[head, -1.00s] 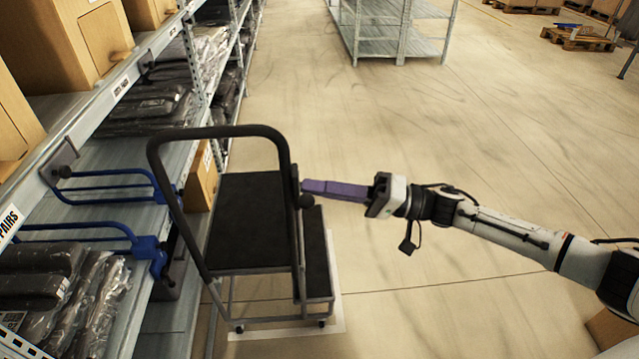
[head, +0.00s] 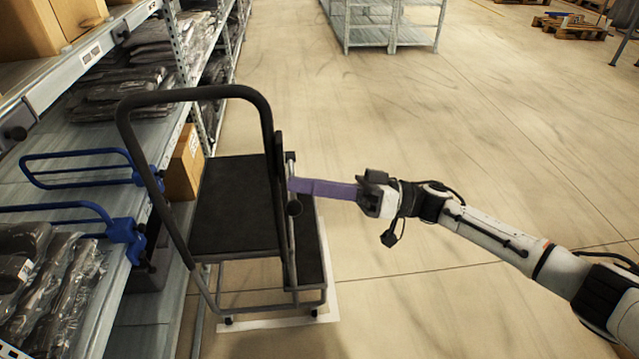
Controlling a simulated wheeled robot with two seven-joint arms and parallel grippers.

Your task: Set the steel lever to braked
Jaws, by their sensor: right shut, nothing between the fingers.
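A rolling step stool (head: 236,205) with black treads and a tall black handrail stands beside the shelving. On its right side, by the foot of the handrail, a thin grey steel lever (head: 290,163) stands roughly upright. A round black knob (head: 294,208) sits just below it; I cannot tell whether they are joined. My right gripper (head: 291,185) reaches in from the right with its purple fingers shut and empty. Its fingertips are at the lever, between its top and the knob, and hide part of it. Contact cannot be made out. My left gripper is not in view.
Shelving (head: 150,150) with bagged garments, boxes and blue bar dividers (head: 125,232) runs close along the stool's left. A white floor marking (head: 328,270) borders the stool. The floor right of it is open. An empty grey rack (head: 390,30) stands further back.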

